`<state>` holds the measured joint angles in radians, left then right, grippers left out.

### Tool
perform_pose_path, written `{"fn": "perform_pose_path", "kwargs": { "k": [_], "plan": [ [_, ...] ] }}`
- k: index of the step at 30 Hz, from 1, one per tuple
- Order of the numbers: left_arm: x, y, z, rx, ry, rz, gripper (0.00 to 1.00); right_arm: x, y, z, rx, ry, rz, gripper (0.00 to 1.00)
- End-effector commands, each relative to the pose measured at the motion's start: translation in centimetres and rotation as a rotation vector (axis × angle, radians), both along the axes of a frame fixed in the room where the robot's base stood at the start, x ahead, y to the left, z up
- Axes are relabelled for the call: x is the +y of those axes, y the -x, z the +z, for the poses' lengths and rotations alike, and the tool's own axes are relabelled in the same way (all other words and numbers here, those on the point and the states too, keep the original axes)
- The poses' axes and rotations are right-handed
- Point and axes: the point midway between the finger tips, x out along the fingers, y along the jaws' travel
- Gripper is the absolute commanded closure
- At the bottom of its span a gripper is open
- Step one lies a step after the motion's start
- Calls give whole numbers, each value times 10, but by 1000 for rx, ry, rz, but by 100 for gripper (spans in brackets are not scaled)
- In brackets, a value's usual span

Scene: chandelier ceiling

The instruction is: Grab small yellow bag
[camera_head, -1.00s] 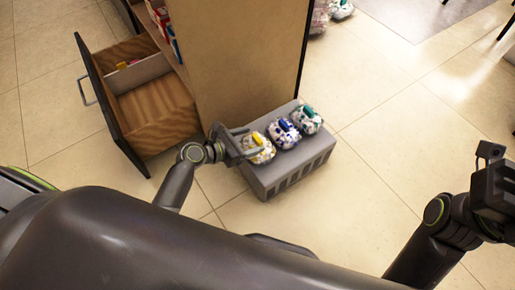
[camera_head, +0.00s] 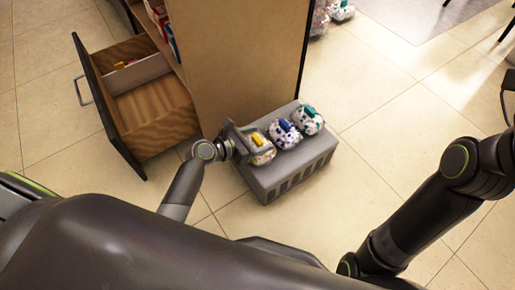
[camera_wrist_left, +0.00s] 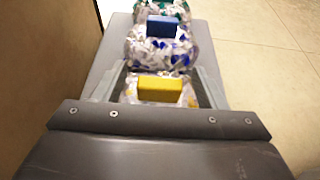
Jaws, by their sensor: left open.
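The small yellow bag (camera_head: 262,153) is a white patterned bag with a yellow block on top. It sits at the near left end of a grey crate (camera_head: 290,178), in a row with a blue-topped bag (camera_head: 285,133) and a green-topped bag (camera_head: 309,120). My left gripper (camera_head: 258,143) is open at the yellow bag. In the left wrist view its fingers (camera_wrist_left: 158,88) stand on either side of the yellow bag (camera_wrist_left: 160,90), with the yellow block between them. Contact with the bag cannot be told. My right gripper is outside the view; only its arm shows at the right.
A wooden cabinet (camera_head: 237,70) stands right behind the crate. Its open drawer (camera_head: 150,108) sticks out at the left, holding small items. More bags (camera_head: 340,10) lie on the floor at the back. The tiled floor right of the crate is clear.

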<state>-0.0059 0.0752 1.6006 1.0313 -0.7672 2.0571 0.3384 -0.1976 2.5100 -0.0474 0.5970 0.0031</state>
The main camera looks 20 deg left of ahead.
Motion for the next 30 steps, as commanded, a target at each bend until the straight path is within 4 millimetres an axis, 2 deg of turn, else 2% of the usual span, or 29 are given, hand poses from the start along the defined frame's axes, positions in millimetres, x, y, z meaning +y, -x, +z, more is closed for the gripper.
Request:
{"fn": "perform_pose_path", "kwargs": {
  "k": [4,18,30],
  "plan": [
    [0,0,0,0,0,0,35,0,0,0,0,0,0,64],
    [0,0,0,0,0,0,96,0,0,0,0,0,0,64],
    [0,0,2,0,0,0,96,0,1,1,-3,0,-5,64]
  ]
}}
